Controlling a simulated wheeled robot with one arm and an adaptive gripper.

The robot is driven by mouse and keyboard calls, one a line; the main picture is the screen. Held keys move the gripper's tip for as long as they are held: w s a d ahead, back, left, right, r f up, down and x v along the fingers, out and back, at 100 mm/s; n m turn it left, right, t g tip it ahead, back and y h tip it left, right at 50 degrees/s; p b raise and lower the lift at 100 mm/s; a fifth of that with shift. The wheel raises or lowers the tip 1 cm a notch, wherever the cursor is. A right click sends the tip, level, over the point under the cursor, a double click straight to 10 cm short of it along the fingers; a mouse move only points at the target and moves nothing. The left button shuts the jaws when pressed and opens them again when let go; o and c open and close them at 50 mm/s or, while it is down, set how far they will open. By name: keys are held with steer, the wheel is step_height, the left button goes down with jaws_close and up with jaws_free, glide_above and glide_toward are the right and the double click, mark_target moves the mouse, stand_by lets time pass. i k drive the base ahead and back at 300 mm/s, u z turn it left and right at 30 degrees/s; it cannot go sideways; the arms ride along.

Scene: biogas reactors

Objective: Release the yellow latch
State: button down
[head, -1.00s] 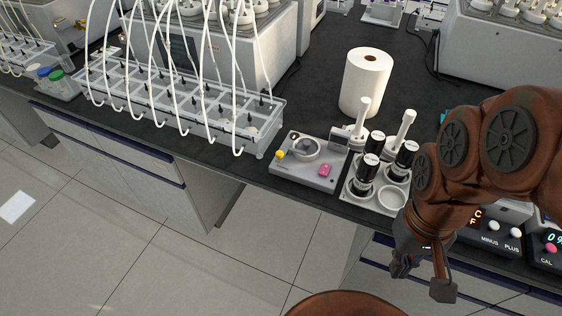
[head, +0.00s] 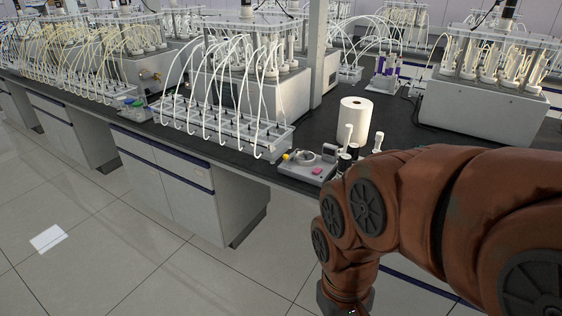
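The yellow latch (head: 287,157) is a small yellow knob at the left side of a grey bench device (head: 300,171). The device also carries a round metal part (head: 304,156) and a pink button (head: 317,170). It sits near the front edge of the dark bench. My brown arm fills the right and lower right, and its wrist reaches the bottom edge of the frame, to the right of and nearer than the device. My gripper's fingers are out of frame. The latch is too small here to tell its exact position.
A white paper roll (head: 355,121) stands behind the device. White-handled and black-capped items beside it are partly hidden by my arm. A clear rack with looping white tubes (head: 226,129) is to the left.

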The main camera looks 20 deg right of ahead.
mark_target(286, 157)
steer(key=z, duration=0.25)
steer(key=i, duration=0.95)
steer(key=u, duration=0.55)
